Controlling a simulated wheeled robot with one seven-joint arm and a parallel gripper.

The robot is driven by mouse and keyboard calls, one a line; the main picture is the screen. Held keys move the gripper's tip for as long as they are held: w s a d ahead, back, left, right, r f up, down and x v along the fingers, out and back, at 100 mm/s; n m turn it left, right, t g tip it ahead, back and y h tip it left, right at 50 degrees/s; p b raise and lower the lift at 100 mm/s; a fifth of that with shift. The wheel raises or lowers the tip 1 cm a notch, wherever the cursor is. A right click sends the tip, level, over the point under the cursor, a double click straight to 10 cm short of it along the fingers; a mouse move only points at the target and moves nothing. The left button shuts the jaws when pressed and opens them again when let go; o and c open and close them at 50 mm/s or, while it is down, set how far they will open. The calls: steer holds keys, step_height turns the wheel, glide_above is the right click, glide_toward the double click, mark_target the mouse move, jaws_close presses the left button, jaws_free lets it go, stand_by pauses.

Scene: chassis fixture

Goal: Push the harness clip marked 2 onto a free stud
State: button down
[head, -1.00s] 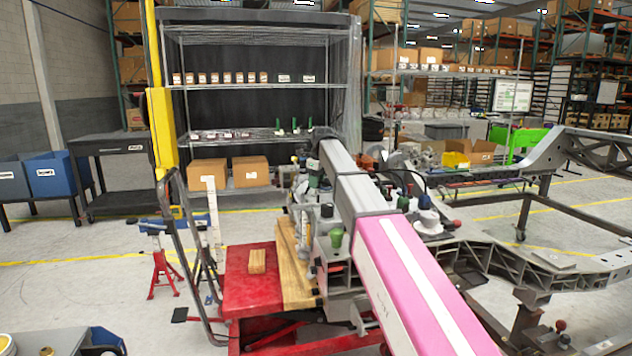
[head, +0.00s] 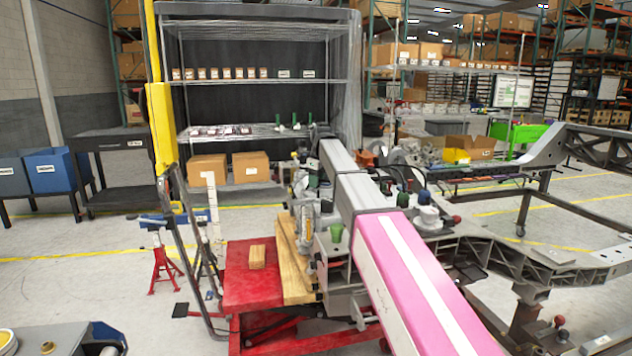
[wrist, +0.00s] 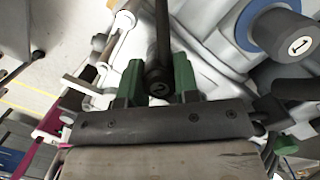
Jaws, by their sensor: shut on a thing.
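My gripper (wrist: 157,82) shows in the wrist view, with its two green fingers on either side of a dark round piece. The jaws are shut on this piece, the harness clip (wrist: 159,84). A faint mark on its end face is too small to read surely. A dark rod or cable (wrist: 162,30) runs up from it in the picture. To the right is a grey cylinder marked 1 (wrist: 296,44) with a blue ring at its base. Which stud, if any, lies under the clip is hidden. In the head view my arm hides the gripper and clip.
A pale casting (wrist: 215,50) lies close beyond the fingers in the wrist view. The head view shows a red cart (head: 250,285) with a wooden block (head: 257,256), a chassis frame (head: 505,258) at right, and wire shelving (head: 260,82) behind.

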steer(key=shift+f, duration=0.35)
steer(key=c, duration=0.8)
jaws_free()
steer(key=shift+r, duration=0.1)
steer(key=shift+r, duration=2.9)
